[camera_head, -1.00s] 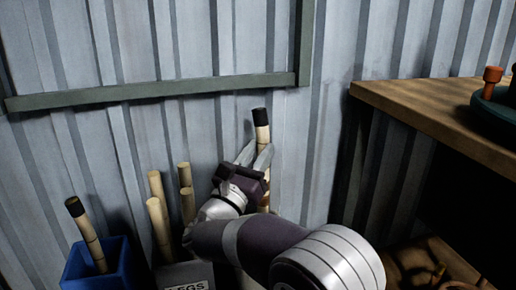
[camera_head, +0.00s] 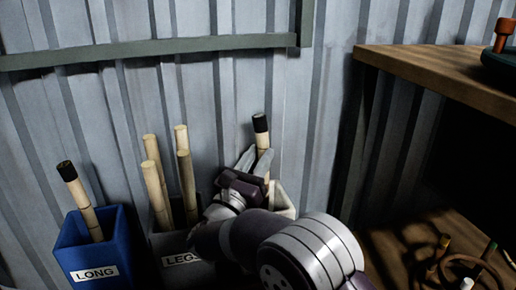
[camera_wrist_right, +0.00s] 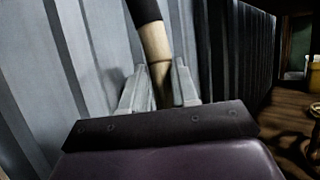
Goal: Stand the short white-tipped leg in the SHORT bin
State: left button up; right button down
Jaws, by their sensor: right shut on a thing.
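My right gripper (camera_head: 258,165) is shut on a pale bamboo-like leg (camera_head: 263,139) with a black upper tip. The leg stands nearly upright between the fingers; it also shows in the right wrist view (camera_wrist_right: 155,50). Its lower end is hidden by my gripper, so I cannot tell its colour or whether it is inside the bin. A whitish bin (camera_head: 284,202) shows partly behind my gripper and arm; its label is hidden. No white tip shows on the held leg. My left gripper is not in view.
A blue LONG bin (camera_head: 75,243) holds one black-tipped leg (camera_head: 80,200). A grey LEGS bin (camera_head: 168,246) holds several plain legs. A corrugated wall (camera_head: 330,110) stands close behind. A wooden bench (camera_head: 430,75) is at right, with small pieces (camera_head: 440,246) on a surface below.

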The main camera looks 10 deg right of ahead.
jog(key=shift+f, duration=2.75)
jog(key=c, duration=0.8)
grip_release()
jog(key=shift+f, duration=0.2)
jog(key=p+v, duration=0.1)
jog(key=v, duration=0.3)
jog(key=p+v, duration=0.2)
jog(key=v, duration=0.2)
jog(key=r+p+v, duration=0.1)
jog(key=p+v, duration=0.1)
jog(key=v, duration=0.2)
jog(key=shift+s+a, duration=0.2)
